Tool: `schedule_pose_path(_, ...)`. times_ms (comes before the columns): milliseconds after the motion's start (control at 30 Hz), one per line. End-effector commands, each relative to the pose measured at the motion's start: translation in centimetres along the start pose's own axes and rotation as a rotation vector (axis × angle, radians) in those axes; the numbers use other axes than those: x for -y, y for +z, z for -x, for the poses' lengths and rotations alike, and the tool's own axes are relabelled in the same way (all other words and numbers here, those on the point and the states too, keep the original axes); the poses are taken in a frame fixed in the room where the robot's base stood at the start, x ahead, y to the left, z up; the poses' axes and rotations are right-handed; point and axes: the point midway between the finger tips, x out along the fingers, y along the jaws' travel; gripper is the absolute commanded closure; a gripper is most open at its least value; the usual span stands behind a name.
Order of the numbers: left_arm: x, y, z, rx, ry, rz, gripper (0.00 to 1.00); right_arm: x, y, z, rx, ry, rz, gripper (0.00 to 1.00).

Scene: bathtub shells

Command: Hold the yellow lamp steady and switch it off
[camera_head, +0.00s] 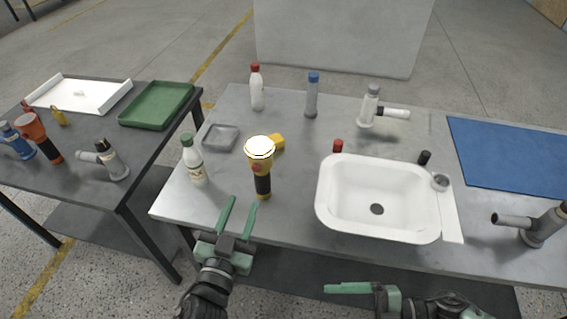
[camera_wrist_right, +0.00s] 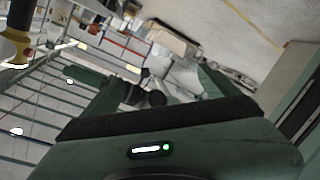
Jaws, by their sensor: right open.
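The yellow lamp (camera_head: 260,166) stands upright on the grey table, with a bright white top, a red spot on its side and a black lower handle. My left gripper (camera_head: 238,214) is open and empty, just in front of the lamp at the table's front edge, apart from it. My right gripper (camera_head: 348,288) is low in front of the table, below the sink, its fingers pointing left and away from the lamp. In the right wrist view, a yellow and red part (camera_wrist_right: 14,48) at the left edge looks like the lamp.
A white bottle with a green cap (camera_head: 192,160) stands left of the lamp, near a grey tray (camera_head: 220,138). A yellow object (camera_head: 277,142) lies behind the lamp. A white sink (camera_head: 330,200) is to the right. A side table (camera_head: 85,180) with trays and torches stands left.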

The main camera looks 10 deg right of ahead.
Motion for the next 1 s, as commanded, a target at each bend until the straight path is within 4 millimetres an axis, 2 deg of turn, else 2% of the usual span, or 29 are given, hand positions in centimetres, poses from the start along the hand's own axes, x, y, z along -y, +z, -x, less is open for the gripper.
schedule_pose_path(33, 0.0, 0.0, 0.0, 0.0, 0.0, 0.0, 0.64, -1.0, -2.0, -1.0, -0.048, -0.034, 0.013, 0.1)
schedule_pose_path(100, 0.0, 0.0, 0.0, 0.0, 0.0, 0.0, 0.64, -3.7, -2.6, -3.0, -0.048, -0.014, -0.016, 0.1)
schedule_pose_path(267, 0.0, 0.0, 0.0, 0.0, 0.0, 0.0, 0.64, -10.8, -0.9, -6.4, 0.032, 0.141, -0.138, 0.1)
schedule_pose_path(400, 0.0, 0.0, 0.0, 0.0, 0.0, 0.0, 0.64, -18.1, 0.9, -8.7, 0.093, 0.33, -0.283, 0.1)
schedule_pose_path(500, 0.0, 0.0, 0.0, 0.0, 0.0, 0.0, 0.64, -23.2, 1.8, -9.9, 0.115, 0.468, -0.402, 0.1)
schedule_pose_path(600, 0.0, 0.0, 0.0, 0.0, 0.0, 0.0, 0.64, -27.4, 2.3, -10.7, 0.12, 0.587, -0.513, 0.1)
schedule_pose_path(733, 0.0, 0.0, 0.0, 0.0, 0.0, 0.0, 0.64, -30.9, 2.5, -11.2, 0.116, 0.693, -0.622, 0.1)
schedule_pose_path(1000, 0.0, 0.0, 0.0, 0.0, 0.0, 0.0, 0.64, -33.5, 3.1, -12.3, 0.112, 0.752, -0.685, 0.1)
